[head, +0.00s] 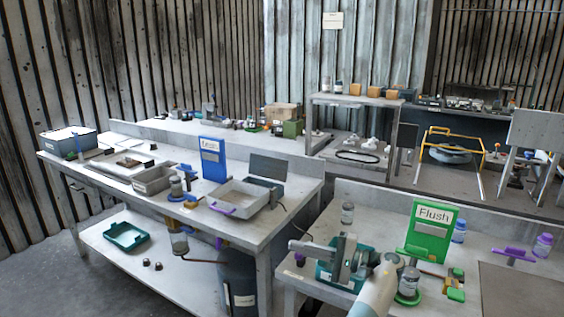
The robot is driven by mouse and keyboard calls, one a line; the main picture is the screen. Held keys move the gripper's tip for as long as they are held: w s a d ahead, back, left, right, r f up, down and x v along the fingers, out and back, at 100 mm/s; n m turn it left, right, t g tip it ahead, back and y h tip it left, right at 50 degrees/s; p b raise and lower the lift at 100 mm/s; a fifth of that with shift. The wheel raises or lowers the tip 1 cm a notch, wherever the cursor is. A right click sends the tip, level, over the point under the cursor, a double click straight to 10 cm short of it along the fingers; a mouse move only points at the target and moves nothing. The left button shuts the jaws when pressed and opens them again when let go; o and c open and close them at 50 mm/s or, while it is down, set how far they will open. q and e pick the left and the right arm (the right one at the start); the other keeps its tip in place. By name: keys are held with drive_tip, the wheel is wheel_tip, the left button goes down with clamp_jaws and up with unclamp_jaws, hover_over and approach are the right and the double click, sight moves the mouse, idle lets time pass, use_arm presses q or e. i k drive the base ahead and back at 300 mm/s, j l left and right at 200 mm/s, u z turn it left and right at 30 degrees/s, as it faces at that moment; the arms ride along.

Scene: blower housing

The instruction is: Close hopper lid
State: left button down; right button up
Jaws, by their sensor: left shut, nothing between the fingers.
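My left gripper (390,260) comes up from the bottom edge at the end of a white arm link. It is shut and empty, close to the right side of a teal and grey unit (325,273) on the front right bench. Grey upright plates (346,254) stand on this unit, and a grey bar (312,250) sticks out to its left. I cannot tell for sure which part is the hopper lid, or whether the gripper touches the unit. My right gripper is not in view.
A green "Flush" sign (432,236) and a jar on a green base (408,282) stand right of the gripper. The left bench holds a grey tray with a purple handle (222,209) and a blue sign (212,160).

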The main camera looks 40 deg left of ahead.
sight(274, 168)
drive_tip(key=i+j, duration=1.4)
drive_tip(key=i, duration=0.2)
